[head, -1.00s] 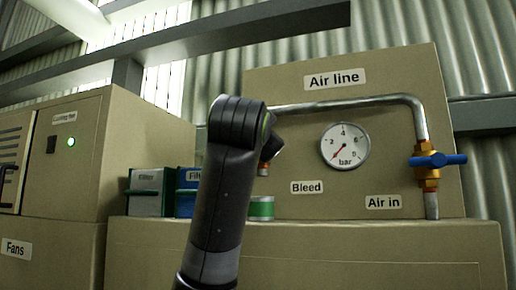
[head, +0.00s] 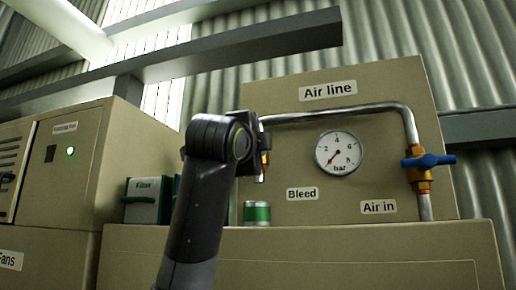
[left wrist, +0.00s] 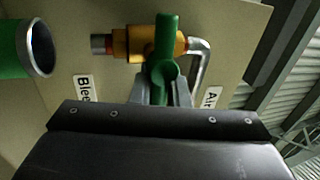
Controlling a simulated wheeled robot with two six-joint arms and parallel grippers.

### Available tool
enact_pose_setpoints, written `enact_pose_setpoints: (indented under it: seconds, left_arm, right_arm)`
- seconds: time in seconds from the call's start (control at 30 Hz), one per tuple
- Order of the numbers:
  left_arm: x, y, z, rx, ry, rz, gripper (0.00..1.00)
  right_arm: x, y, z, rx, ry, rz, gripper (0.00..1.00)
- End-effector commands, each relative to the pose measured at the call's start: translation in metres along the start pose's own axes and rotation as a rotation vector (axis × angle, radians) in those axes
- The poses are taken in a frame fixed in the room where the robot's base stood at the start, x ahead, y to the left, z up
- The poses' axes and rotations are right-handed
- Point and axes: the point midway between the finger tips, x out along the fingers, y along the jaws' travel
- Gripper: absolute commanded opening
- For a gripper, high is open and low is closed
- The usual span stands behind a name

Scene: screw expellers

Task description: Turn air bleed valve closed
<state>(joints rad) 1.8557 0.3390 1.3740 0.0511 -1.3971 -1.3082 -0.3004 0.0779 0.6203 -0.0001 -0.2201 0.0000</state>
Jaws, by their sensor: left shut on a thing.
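The air bleed valve has a brass body (head: 265,158), mostly hidden behind my left arm in the head view. In the left wrist view its brass body (left wrist: 136,43) lies across the picture, and its green handle (left wrist: 165,45) stands crosswise to the body. My left gripper (left wrist: 163,88) is shut on the near end of the green handle. The fingertips are partly hidden by the handle. The "Bleed" label (head: 302,194) is on the panel to the lower right of the valve. My right gripper is in neither view.
A pressure gauge (head: 338,153) and a blue-handled valve (head: 428,161) at "Air in" are to the right. A green-banded can (head: 257,213) stands on the ledge below and shows close by in the wrist view (left wrist: 38,48). A filter box (head: 147,200) stands left of my arm.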

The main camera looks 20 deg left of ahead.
Motion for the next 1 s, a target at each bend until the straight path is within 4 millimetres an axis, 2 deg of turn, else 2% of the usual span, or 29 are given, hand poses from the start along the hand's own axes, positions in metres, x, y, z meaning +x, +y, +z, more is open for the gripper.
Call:
enact_pose_setpoints:
  seconds: [0.03,0.6,0.63,0.77,1.0]
  left_arm:
    - [0.0008,0.0045,0.0002,0.010,0.003,0.010,0.00]
    - [0.0010,0.0047,-0.0001,0.040,0.011,0.011,0.00]
    - [0.0009,0.0047,-0.0001,0.040,0.011,0.010,0.17]
    - [0.0008,0.0039,-0.0001,0.039,0.011,0.008,0.34]
    - [0.0000,0.0021,0.0000,0.038,0.010,0.004,0.34]
  right_arm:
    - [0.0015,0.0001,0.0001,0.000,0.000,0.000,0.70]
    - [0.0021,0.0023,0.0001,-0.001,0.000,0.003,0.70]
    - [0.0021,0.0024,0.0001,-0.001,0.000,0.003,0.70]
    - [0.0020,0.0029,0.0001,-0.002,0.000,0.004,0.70]
    - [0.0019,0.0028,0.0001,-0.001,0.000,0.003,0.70]
